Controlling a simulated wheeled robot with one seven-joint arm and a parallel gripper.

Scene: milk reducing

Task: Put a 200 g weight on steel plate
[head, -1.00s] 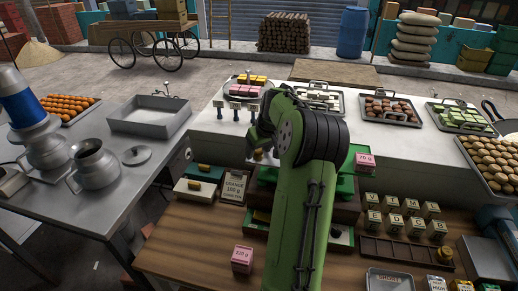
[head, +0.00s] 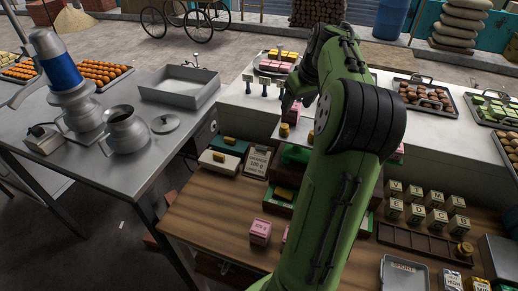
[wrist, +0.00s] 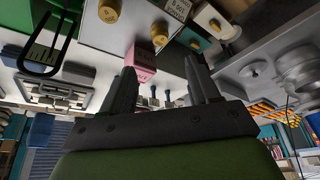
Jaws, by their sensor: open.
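My gripper (head: 291,108) is open and empty above the rear of the wooden table, and its parted fingers show in the wrist view (wrist: 160,88). A brass weight (head: 284,130) stands upright on a light metal plate just below the gripper, apart from the fingers. The wrist view shows two brass weights (wrist: 159,32) on or over the bright steel plate (wrist: 85,38), with a pink box (wrist: 144,61) near its edge, close to the fingers. No gram marks on the brass weights are readable. My arm hides much of the plate and the green balance in the head view.
A labelled card (head: 257,161) and boxes with brass pieces (head: 219,160) lie left of the plate. A pink box (head: 260,231) stands at the front. Several lettered blocks (head: 415,212) and a slotted brown rack (head: 410,238) are at the right. A white counter (head: 235,105) runs behind.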

